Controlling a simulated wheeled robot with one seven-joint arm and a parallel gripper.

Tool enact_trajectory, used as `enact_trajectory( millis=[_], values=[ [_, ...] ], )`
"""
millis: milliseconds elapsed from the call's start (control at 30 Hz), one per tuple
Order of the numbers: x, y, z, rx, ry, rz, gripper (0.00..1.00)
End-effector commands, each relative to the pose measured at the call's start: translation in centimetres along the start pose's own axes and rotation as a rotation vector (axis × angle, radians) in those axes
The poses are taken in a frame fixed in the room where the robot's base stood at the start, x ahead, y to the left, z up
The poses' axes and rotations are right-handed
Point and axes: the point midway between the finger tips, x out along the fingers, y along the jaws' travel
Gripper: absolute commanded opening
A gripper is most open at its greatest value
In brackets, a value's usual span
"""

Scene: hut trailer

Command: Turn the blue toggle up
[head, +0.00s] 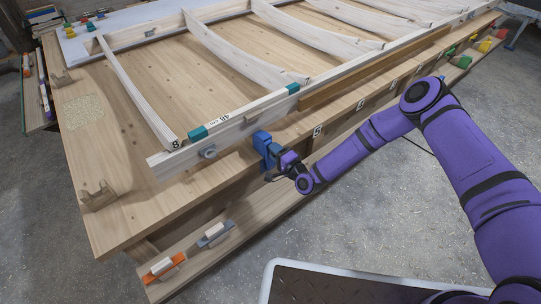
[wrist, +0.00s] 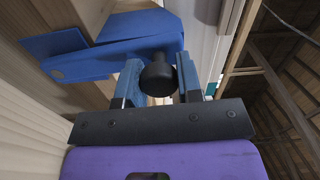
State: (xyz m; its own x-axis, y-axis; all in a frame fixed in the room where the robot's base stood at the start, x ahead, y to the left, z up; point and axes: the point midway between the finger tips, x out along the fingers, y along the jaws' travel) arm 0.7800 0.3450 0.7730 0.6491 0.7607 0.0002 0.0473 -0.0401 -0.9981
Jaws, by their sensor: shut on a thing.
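The blue toggle (head: 262,139) is mounted at the front edge of the wooden workbench, just beyond my gripper (head: 277,164). In the wrist view, the blue toggle (wrist: 120,48) fills the upper left, with a flat blue arm reaching left and a round black knob (wrist: 157,78) at its near end. My gripper's two blue-padded fingers (wrist: 160,82) stand on either side of this knob and are shut on it. In the head view, the fingers and my dark wrist partly hide the knob, so the toggle's exact tilt is hard to tell.
A white-wood ribbed frame (head: 230,130) lies on the workbench (head: 85,190) above the toggle. A lower shelf (head: 190,262) carries an orange-based tool (head: 165,266) and a grey one (head: 214,234). Numbered tags line the bench front. Open floor lies at the right.

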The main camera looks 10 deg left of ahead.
Motion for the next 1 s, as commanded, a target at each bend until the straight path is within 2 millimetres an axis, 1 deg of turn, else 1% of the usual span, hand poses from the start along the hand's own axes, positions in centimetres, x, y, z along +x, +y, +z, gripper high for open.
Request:
enact_trajectory(
  millis=[200,700,733,767,800,833,1000],
  values=[
    [-0.04,0.12,-0.8,0.061,0.001,0.001,0.0],
    [-0.03,0.15,-1.12,0.078,0.003,0.001,0.0],
    [-0.03,0.15,-1.13,0.077,0.003,0.001,0.35],
    [-0.03,0.15,-1.14,0.077,0.003,0.001,0.42],
    [-0.03,0.15,-1.12,0.077,0.003,0.001,0.52],
    [-0.02,0.14,-1.11,0.077,0.002,0.001,0.57],
    [-0.01,0.12,-1.04,0.077,0.001,0.001,0.57]
  ],
)
